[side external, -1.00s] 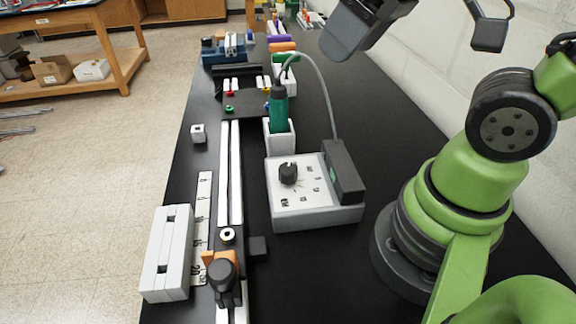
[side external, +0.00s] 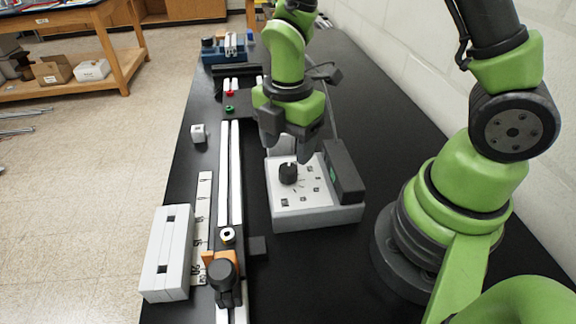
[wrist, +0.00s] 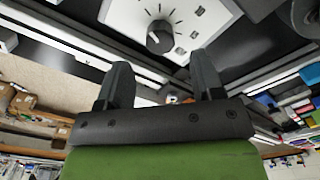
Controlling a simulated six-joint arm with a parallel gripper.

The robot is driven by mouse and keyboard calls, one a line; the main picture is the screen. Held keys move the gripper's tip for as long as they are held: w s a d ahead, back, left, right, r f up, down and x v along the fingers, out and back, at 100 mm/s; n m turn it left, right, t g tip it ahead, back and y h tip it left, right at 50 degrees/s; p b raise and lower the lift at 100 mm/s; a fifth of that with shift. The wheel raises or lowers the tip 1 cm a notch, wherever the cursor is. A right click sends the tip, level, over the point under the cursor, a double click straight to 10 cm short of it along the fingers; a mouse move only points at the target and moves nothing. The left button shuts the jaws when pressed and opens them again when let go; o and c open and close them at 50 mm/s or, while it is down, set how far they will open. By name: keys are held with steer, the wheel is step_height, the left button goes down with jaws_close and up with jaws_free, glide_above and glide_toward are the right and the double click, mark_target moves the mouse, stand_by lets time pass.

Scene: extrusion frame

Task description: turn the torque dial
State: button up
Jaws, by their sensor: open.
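The torque dial is a dark round knob (side external: 288,173) on the white face of a control box (side external: 305,215), with printed marks around it. It also shows in the wrist view as a grey knob (wrist: 160,37), beyond the fingertips. My gripper (side external: 288,150) hangs just behind and above the dial in the side view, apart from it as far as I can tell. In the wrist view the two dark fingers (wrist: 160,80) stand spread with nothing between them. The green tool behind the box is now mostly hidden by my gripper.
A dark block (side external: 342,170) stands on the box's right side. White rails (side external: 230,175) run along the left, with a scale strip (side external: 203,215) and a white slotted block (side external: 167,252) beside them. The black table (side external: 410,150) right of the box is clear.

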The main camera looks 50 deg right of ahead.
mark_target(288, 168)
steer(key=shift+f, duration=2.8)
steer(key=shift+c, duration=0.4)
steer(key=c, duration=0.8)
steer(key=shift+c, duration=0.2)
